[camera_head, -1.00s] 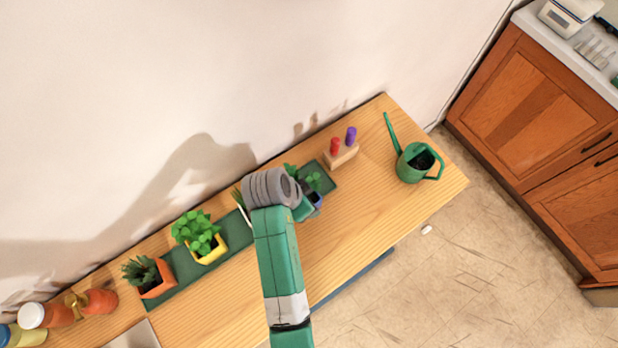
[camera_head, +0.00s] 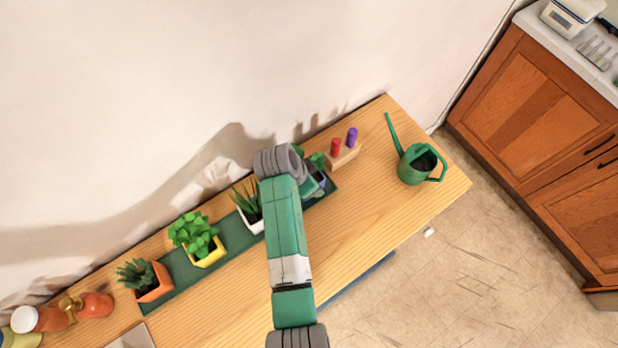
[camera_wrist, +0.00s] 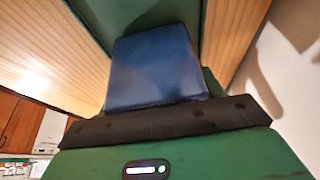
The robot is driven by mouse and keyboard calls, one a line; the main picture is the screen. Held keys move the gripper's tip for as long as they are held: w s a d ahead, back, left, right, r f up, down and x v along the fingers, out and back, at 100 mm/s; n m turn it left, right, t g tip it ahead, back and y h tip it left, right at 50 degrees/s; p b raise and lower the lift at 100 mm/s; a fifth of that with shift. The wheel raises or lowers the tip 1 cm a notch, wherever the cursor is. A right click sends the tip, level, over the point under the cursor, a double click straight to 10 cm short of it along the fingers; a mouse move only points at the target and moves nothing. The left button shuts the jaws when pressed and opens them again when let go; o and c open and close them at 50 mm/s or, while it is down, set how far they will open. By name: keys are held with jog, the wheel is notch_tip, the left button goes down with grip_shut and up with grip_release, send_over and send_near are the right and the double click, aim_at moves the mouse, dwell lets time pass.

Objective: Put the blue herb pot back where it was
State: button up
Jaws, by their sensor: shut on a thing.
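The blue herb pot (camera_wrist: 153,70) fills the middle of the wrist view, held by my gripper. In the head view only a bit of the blue pot (camera_head: 320,179) and some green leaves (camera_head: 317,159) show beside my wrist. My gripper (camera_head: 311,186) is shut on the pot at the right end of the long green mat (camera_head: 184,271). My arm hides most of the pot and fingers. Whether the pot's base touches the mat cannot be told.
Along the mat stand a white pot (camera_head: 254,221) with a spiky plant, a yellow pot (camera_head: 209,254) and an orange pot (camera_head: 153,287). A wooden block with red and purple pegs (camera_head: 343,157) is close right. A green watering can (camera_head: 417,166) stands farther right.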

jog(key=o, duration=1.2)
jog(key=shift+f, duration=0.1)
jog(key=shift+o, duration=0.2)
jog(key=shift+r, duration=0.3)
jog(key=p+v, duration=0.2)
jog(key=v, duration=0.9)
jog(key=shift+r, duration=0.35)
jog(key=shift+s+a, duration=0.1)
